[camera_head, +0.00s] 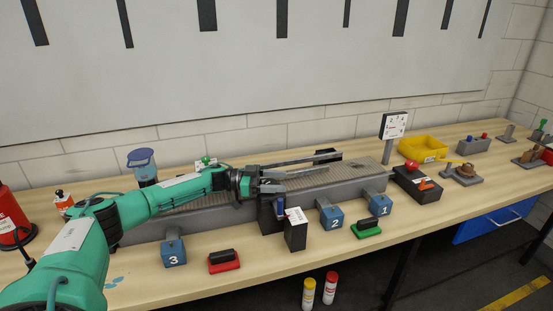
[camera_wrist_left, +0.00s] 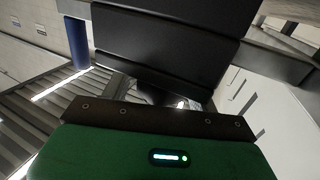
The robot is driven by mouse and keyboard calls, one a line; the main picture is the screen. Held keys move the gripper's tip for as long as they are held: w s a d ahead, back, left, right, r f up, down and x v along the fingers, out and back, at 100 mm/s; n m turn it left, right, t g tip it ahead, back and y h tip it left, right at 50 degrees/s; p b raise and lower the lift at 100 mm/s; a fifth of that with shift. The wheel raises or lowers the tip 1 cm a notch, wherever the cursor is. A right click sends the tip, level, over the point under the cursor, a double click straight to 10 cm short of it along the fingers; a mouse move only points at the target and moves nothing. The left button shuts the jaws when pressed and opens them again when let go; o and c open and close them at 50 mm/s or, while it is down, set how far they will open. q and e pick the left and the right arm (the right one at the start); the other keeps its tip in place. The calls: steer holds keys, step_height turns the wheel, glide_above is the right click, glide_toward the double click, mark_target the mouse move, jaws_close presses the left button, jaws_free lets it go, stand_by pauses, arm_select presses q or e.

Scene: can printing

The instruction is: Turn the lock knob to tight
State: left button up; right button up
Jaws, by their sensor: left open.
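No part is clearly marked as the lock knob, and I cannot read any "tight" mark. A small green knob (camera_head: 206,160) shows just behind my left arm, at the far side of the long grey machine bed (camera_head: 368,172). I see nothing between the fingers. A black block with a blue part (camera_head: 281,208) stands below the gripper, partly hidden by it. In the left wrist view, dark plates fill the upper middle and hide much of the scene. My right gripper is not in view.
Blue numbered blocks (camera_head: 331,216), a red-based stamp (camera_head: 224,263) and a green-based stamp (camera_head: 366,229) line the front of the wooden table (camera_head: 300,262). A black box with a red button (camera_head: 416,186) and a yellow tray (camera_head: 423,148) stand right. A blue-lidded jar (camera_head: 142,165) stands back left.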

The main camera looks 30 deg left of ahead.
mark_target(276, 182)
arm_select(q)
step_height(276, 182, up, 19)
steer(key=b, duration=0.2)
steer(key=shift+r, duration=0.2)
